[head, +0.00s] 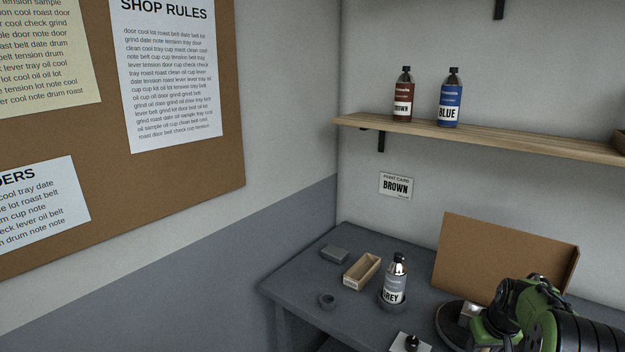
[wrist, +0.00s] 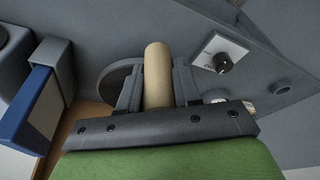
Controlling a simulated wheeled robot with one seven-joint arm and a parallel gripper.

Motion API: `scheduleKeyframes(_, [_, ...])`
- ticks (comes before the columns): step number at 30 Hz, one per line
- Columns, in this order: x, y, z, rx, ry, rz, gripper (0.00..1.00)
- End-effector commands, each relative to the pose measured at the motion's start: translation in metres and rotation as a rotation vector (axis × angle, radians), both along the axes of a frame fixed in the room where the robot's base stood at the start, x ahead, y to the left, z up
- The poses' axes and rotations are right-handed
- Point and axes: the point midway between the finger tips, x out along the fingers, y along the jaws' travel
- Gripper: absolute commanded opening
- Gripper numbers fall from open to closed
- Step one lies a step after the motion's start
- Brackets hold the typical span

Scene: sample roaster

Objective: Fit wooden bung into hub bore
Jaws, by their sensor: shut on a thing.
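My gripper (wrist: 157,84) is shut on the wooden bung (wrist: 157,66), a plain tan cylinder held between its two dark fingers in the wrist view. The bung points away from the palm. A dark round disc (wrist: 112,76) lies behind the left finger and the bung; I cannot tell whether it is the hub, and no bore shows. In the head view my green gripper (head: 505,318) is at the lower right, over the bench beside a dark round base (head: 452,322). The bung cannot be made out there.
On the bench (head: 305,275) stand a grey-labelled bottle (head: 396,283), a wooden tray (head: 362,269), a dark block (head: 334,254), a ring (head: 327,300) and a knob on a white plate (head: 411,342). A brown panel (head: 505,255) stands behind. The knob also shows in the wrist view (wrist: 223,63).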

Motion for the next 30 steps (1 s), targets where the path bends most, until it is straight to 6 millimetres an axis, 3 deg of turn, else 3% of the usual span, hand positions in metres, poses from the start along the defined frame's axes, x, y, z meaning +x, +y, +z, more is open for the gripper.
scheduleKeyframes(8, [0.003,0.046,-0.032,0.013,0.004,0.006,0.0])
scheduleKeyframes(16, [-0.008,0.113,-0.076,0.02,0.011,0.012,0.0])
scheduleKeyframes(20, [-0.027,0.16,-0.104,0.018,0.015,0.024,0.0])
scheduleKeyframes(24, [-0.063,0.209,-0.131,0.009,0.014,0.046,0.0])
scheduleKeyframes(30, [-0.089,0.234,-0.143,0.0,0.002,0.06,0.0])
